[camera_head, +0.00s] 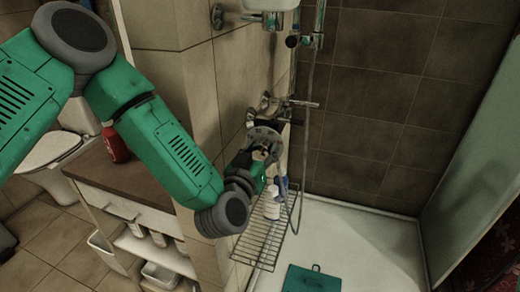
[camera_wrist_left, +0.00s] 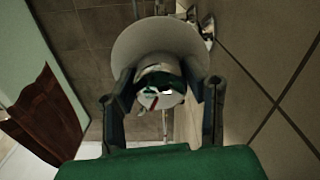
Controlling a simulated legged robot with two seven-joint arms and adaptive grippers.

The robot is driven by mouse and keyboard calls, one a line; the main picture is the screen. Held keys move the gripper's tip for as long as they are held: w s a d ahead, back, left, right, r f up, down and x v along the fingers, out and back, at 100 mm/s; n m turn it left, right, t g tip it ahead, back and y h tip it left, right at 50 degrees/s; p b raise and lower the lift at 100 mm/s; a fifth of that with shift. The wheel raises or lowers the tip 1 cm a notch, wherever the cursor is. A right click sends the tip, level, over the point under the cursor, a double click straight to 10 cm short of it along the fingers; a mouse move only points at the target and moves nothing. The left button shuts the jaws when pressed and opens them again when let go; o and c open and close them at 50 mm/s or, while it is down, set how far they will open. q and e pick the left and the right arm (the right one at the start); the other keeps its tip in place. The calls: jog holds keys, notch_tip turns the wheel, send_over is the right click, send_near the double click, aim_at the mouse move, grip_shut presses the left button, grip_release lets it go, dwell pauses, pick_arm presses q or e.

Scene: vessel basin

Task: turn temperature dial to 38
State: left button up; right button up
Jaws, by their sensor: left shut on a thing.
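The temperature dial (camera_wrist_left: 160,100) is a round, shiny knob with a red mark and green tints, in the middle of the left wrist view. A pale round plate (camera_wrist_left: 160,45) stands behind it. My left gripper (camera_wrist_left: 167,90) has one finger on each side of the dial and is shut on it. In the head view my left gripper (camera_head: 267,142) is at the wall beside the metal shower fittings (camera_head: 268,106), and it hides the dial there. I cannot read the number the dial is set to. My right gripper is in neither view.
Below my gripper a wire rack (camera_head: 258,250) holds a white bottle (camera_head: 272,207) and a blue-topped item. A shower hose (camera_head: 306,120) hangs to the right. A tiled wall corner (camera_head: 206,100) stands close to my left arm. The white shower tray (camera_head: 370,245) is mostly clear.

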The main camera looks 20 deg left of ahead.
pick_arm(q)
jog(key=shift+a+n, duration=0.1)
jog(key=shift+n, duration=0.2)
jog(key=o, duration=1.1)
jog(key=shift+o, duration=0.2)
jog(key=s, duration=1.2)
jog(key=shift+a, duration=0.35)
jog(key=shift+f, duration=0.1)
